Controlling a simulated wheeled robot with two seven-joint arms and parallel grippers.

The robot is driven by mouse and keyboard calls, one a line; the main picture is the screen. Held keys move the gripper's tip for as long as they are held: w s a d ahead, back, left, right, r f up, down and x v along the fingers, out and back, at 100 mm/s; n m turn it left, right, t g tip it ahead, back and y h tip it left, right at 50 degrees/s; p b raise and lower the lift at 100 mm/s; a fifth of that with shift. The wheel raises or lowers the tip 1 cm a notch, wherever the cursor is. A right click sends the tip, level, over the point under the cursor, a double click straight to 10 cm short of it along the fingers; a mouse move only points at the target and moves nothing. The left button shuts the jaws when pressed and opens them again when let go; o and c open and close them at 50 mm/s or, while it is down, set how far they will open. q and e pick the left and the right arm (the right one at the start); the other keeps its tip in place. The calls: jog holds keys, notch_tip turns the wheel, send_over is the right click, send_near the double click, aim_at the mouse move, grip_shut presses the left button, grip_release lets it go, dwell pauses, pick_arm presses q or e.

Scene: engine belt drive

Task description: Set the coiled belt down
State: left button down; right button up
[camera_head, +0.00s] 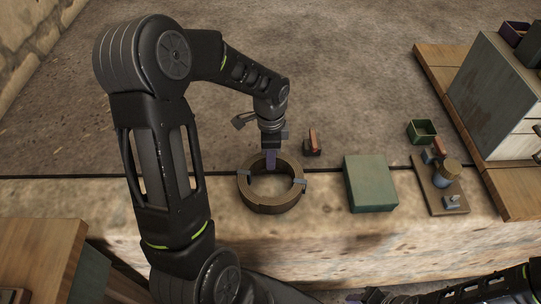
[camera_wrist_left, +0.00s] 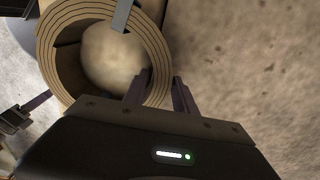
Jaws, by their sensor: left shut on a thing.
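The coiled belt (camera_head: 262,205) is a brown ring of several wound layers with grey clips on its sides. It sits at the stone ledge in the middle of the head view. It also shows in the left wrist view (camera_wrist_left: 57,68), where a grey clip crosses its upper rim. My left gripper (camera_head: 271,160) points down at the far rim of the coil. In the left wrist view its fingers (camera_wrist_left: 158,92) straddle the coil's wall and are shut on it. Whether the coil's underside touches the ledge cannot be told. My right gripper cannot be made out clearly; my right arm shows at the bottom right.
A green box (camera_head: 370,184) lies right of the coil. Farther right are a wooden board (camera_head: 434,188) with a small mechanism and a small green open tray (camera_head: 422,131). A small orange-and-dark object (camera_head: 312,142) stands behind the coil. The ledge (camera_head: 325,225) is clear between coil and green box.

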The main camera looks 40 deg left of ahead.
pick_arm(q)
jog(key=shift+f, duration=0.2)
jog(key=shift+f, duration=0.15)
jog(key=c, duration=1)
grip_release()
notch_tip(320, 180, up, 12)
